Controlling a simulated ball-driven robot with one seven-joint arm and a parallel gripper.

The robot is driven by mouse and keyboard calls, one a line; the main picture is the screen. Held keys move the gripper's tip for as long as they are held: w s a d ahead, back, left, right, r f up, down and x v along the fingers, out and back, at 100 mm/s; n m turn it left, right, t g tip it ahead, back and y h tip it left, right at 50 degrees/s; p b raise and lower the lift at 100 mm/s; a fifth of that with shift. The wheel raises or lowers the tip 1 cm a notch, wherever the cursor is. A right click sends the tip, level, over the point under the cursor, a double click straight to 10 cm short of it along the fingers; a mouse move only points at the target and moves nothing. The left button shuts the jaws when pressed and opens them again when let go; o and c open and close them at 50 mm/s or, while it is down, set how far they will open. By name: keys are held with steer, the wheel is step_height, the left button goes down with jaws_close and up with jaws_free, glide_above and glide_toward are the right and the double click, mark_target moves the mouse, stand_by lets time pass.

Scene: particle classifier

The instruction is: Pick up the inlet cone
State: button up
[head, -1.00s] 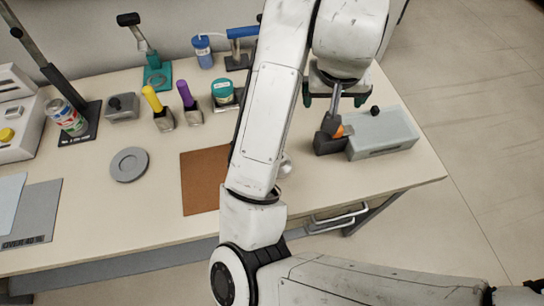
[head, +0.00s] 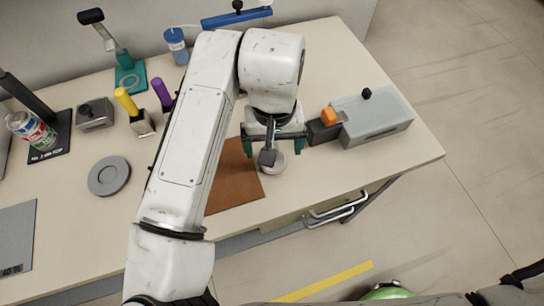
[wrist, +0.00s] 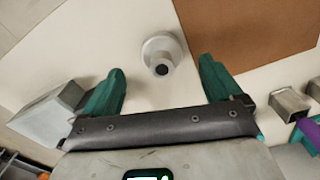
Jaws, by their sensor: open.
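The inlet cone appears to be the small pale grey round piece (head: 274,163) on the table at the right edge of the brown mat. In the wrist view the cone (wrist: 160,50) shows a wide round flange and a narrower stub with a dark hole. My gripper (head: 275,147) is above it with green fingers spread apart and nothing between them. In the wrist view the cone lies ahead, roughly centred between the fingertips (wrist: 162,66). The gripper partly hides the cone in the head view.
A grey box (head: 375,120) with a dark block and orange part (head: 329,116) stands right of the gripper. The brown mat (head: 235,180) lies left. A grey disc (head: 108,176), yellow- and purple-topped items (head: 126,102) stand farther left. The table's front edge is close.

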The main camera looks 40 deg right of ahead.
steer(key=shift+w+f, duration=0.2)
steer(key=shift+f, duration=2.1)
steer(key=c, duration=1.2)
steer(key=shift+r, duration=0.1)
steer(key=shift+c, duration=0.2)
